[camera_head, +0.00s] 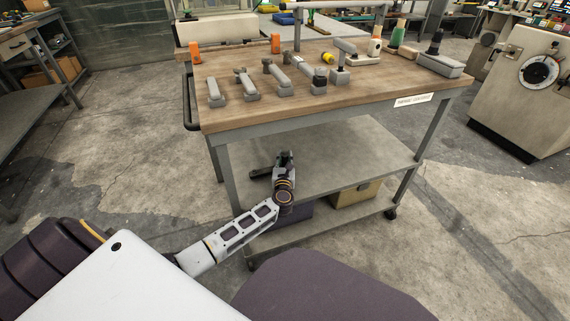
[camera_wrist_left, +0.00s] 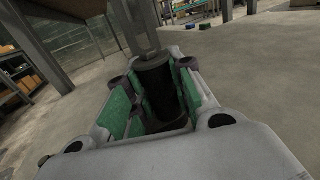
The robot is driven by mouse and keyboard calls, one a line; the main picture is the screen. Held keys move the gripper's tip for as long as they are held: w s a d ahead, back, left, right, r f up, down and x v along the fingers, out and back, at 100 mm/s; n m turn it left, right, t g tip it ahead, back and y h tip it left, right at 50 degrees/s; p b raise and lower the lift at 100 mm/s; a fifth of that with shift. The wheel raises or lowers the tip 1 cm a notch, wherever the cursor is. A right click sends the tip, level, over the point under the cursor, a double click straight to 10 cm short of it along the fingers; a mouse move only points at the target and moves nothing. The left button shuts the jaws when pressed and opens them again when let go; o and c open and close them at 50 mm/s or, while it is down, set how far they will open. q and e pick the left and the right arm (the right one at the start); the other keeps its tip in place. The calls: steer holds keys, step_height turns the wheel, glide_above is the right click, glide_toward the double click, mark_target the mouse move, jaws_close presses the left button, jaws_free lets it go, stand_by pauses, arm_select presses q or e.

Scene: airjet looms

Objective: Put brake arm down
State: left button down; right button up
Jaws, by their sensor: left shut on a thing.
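My left gripper (camera_head: 284,161) is in front of the cart, and in the picture it overlaps the middle shelf. Its green-padded fingers are shut on a dark, round-bodied part, which I take to be the brake arm (camera_wrist_left: 155,84). In the left wrist view the dark part stands between the pads of my left gripper (camera_wrist_left: 160,100). In the head view a small dark piece (camera_head: 260,174) shows just left of the gripper; I cannot tell its full shape. My right gripper is not in view.
The cart's wooden top (camera_head: 350,97) holds several grey parts in a row, orange pieces and a grey block with a dark knob (camera_head: 437,45). The middle shelf (camera_head: 350,150) looks bare. A yellowish box (camera_head: 357,193) sits below. A machine (camera_head: 525,85) stands at right.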

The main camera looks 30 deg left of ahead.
arm_select(q)
steer(key=shift+f, duration=0.65)
steer(key=shift+f+b, duration=0.1)
steer(key=shift+b, duration=0.2)
steer(key=c, duration=1.2)
jaws_free()
steer(key=shift+c, duration=0.2)
steer(key=shift+s+d, duration=0.1)
steer(key=shift+s, duration=0.05)
